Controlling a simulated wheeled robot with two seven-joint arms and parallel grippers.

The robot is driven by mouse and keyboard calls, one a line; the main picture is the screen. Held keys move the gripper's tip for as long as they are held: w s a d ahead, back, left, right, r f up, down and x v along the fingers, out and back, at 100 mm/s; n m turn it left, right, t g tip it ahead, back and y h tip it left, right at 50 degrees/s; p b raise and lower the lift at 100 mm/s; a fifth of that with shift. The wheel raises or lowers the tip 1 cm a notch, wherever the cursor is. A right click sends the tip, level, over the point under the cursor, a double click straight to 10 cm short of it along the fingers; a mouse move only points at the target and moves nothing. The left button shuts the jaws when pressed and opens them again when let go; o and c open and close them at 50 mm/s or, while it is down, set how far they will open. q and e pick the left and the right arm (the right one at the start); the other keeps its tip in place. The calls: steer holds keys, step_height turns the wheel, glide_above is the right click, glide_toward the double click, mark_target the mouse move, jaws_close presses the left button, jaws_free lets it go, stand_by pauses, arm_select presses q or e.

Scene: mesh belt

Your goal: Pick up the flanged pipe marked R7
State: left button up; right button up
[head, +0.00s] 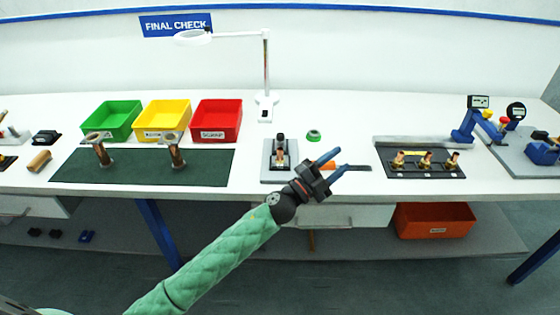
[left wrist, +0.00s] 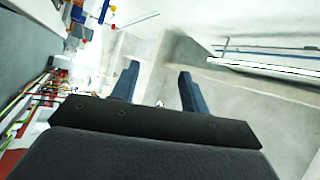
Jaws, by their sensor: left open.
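Two flanged pipes, a left one (head: 103,153) and a right one (head: 176,153), stand on the dark green mat (head: 140,178) at the left of the bench. Each looks like a brownish tube with a flange at its top. I cannot read any R7 mark on either. My left gripper (head: 336,162) is well to the right of the mat, near the bench's front edge, pointing right. Its blue fingers are apart and empty, and they also show in the left wrist view (left wrist: 158,84). My right gripper is not in view.
Green (head: 111,119), yellow (head: 162,119) and red bins (head: 216,119) stand behind the mat. A grey fixture (head: 269,174) with a brass part lies between mat and gripper. A lamp (head: 266,98) stands behind. A black tray (head: 400,172) with brass fittings is to the right.

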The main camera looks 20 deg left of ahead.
arm_select(q)
steer(key=d+r+m+g+h, duration=0.2)
steer(key=d+m+g+h, duration=0.2)
steer(key=m+g, duration=0.35)
steer(key=m+g+y, duration=0.8)
steer(key=m+y, duration=0.2)
steer(key=y, duration=0.9)
glide_above(280, 149)
steer(key=s, duration=0.2)
step_height(280, 149, down, 5)
steer(key=shift+w+r+p, duration=0.15)
steer(key=shift+r+p, duration=0.05)
steer(key=shift+p, duration=0.15)
steer(key=shift+w+f, duration=0.15)
steer(key=shift+f, duration=0.35)
steer(key=f+p, duration=0.1)
steer(key=f, duration=0.1)
steer(key=w+f+p, duration=0.1)
steer(key=f+p, duration=0.1)
steer(key=shift+w, duration=0.15)
steer(key=shift+w+f+p, duration=0.1)
steer(key=shift+f+p, duration=0.2)
steer(key=shift+f, duration=0.2)
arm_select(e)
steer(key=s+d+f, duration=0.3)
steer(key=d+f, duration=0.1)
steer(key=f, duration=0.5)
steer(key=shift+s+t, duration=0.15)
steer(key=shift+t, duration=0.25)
